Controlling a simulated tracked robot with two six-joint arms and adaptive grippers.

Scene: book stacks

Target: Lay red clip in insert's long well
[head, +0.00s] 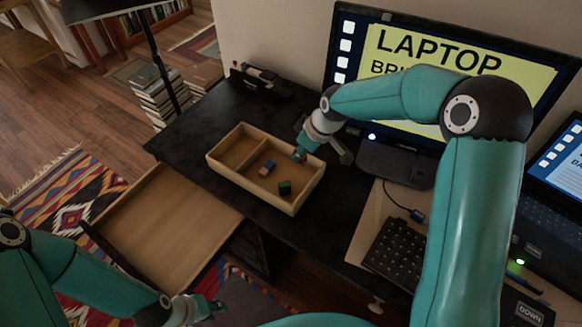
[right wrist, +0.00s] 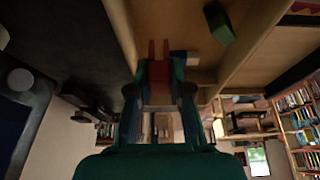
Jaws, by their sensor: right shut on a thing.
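The wooden insert (head: 250,188) lies on the black desk, with a divider making a smaller left well and a larger right well. My right gripper (head: 300,153) is at the larger well's back wall, shut on the red clip (right wrist: 158,70), which shows between its fingers in the right wrist view. Whether the clip touches the insert cannot be told.
An empty open drawer (head: 165,220) juts out at the desk's left front. A black device (head: 262,82) sits at the back left. Bare desk surrounds the insert's left side.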

